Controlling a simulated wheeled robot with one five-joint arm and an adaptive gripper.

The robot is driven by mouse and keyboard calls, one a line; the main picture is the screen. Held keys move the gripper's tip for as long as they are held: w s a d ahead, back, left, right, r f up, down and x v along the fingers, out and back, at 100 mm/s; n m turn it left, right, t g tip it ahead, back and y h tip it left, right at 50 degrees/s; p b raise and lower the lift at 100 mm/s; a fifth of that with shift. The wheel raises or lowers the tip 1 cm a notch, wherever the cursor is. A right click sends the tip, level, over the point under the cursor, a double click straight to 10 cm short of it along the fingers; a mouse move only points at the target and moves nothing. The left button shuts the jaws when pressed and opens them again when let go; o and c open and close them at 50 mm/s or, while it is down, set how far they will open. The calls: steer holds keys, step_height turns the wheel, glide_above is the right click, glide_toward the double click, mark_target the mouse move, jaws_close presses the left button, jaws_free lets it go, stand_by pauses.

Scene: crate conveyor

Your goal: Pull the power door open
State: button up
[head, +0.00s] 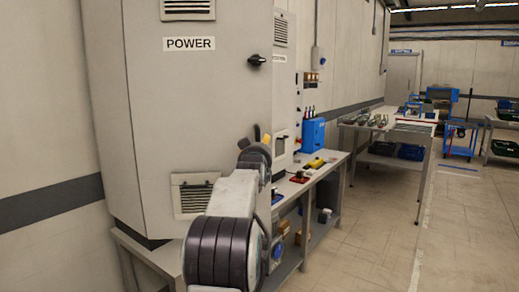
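The power door (200,110) is the light grey front of a tall cabinet at the left centre, with a white "POWER" label near the top. It looks shut. Its black handle (257,59) sits near the door's right edge. My arm rises from the bottom in front of the lower door. My gripper (261,135) is mostly hidden behind the arm's end; only small dark and yellow tips show. It is below the handle in the picture and apart from it. I cannot tell whether it is open.
A second cabinet (283,85) labelled "CONTROL" stands just behind. A workbench (335,165) with a blue box (313,135) and small items runs along the wall. A table (425,130) stands further back. The floor (370,240) at right is clear.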

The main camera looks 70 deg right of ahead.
stand_by(0.3)
jaws_close()
stand_by(0.3)
